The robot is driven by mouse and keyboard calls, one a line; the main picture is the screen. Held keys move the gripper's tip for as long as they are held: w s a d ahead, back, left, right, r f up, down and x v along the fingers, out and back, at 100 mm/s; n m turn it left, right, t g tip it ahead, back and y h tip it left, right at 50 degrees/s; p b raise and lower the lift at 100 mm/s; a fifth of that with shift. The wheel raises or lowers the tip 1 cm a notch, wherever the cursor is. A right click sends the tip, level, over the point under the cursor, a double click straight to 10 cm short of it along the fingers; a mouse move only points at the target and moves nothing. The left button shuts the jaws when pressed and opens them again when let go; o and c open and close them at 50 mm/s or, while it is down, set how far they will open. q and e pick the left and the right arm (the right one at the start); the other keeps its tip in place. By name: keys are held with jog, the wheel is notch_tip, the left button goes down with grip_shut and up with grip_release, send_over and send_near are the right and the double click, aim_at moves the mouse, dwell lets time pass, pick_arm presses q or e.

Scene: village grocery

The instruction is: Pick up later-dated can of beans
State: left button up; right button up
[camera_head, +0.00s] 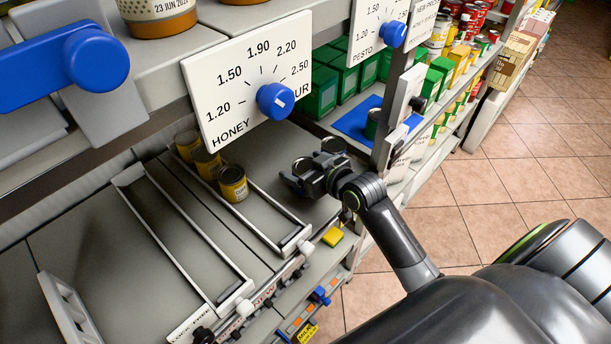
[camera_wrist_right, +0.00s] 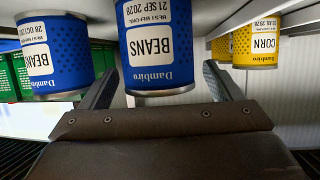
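In the right wrist view, which appears upside down, a blue can of beans (camera_wrist_right: 158,45) marked 21 SEP 2028 shows between the fingers of my right gripper. Gaps show on both sides of it; I cannot tell how deep it is between the fingers. A second blue can of beans (camera_wrist_right: 52,55) is to the left, outside the fingers; its date starts 28 OCT and the year is unclear. My left gripper is not in view.
Yellow corn cans (camera_wrist_right: 255,43) stand to the right in the wrist view; several yellow cans (camera_head: 233,184) stand in a railed lane in the head view. A honey dial sign (camera_head: 240,85) hangs above. Green boxes (camera_head: 320,92) and a blue mat (camera_head: 352,122) are behind the gripper.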

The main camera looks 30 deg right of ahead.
jog(key=c, duration=1.2)
jog(key=shift+r, duration=0.1)
